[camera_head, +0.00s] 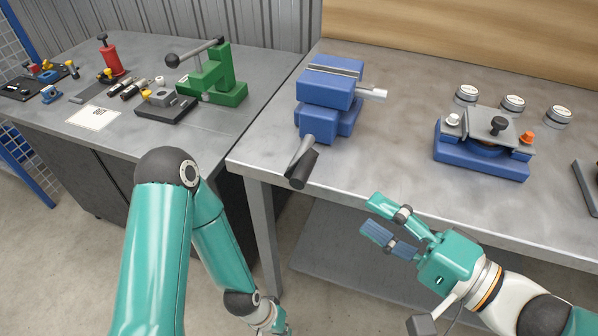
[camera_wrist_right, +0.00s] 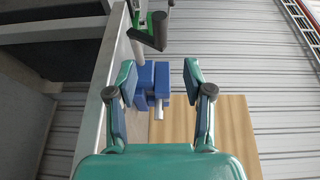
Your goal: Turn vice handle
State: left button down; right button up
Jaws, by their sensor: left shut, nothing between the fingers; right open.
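The blue vice (camera_head: 330,88) stands at the front left of the right-hand metal bench. Its handle is a metal crank with a dark grip (camera_head: 302,166) that hangs at the bench's front edge. My right gripper (camera_head: 380,217) is open and empty, right of the handle and apart from it, in front of the bench edge.
A blue fixture (camera_head: 480,164) with a dark knob and several round tins stand right of the vice. A green press (camera_head: 216,80), a red tool (camera_head: 110,57) and small parts are on the left bench. The bench front edge and leg (camera_head: 262,230) are near the handle.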

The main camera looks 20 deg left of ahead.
aim_at(305, 173)
jog(key=b+x, duration=0.1)
jog(key=x, duration=1.3)
jog(key=shift+w, duration=0.15)
grip_shut()
jog(key=shift+b, duration=0.3)
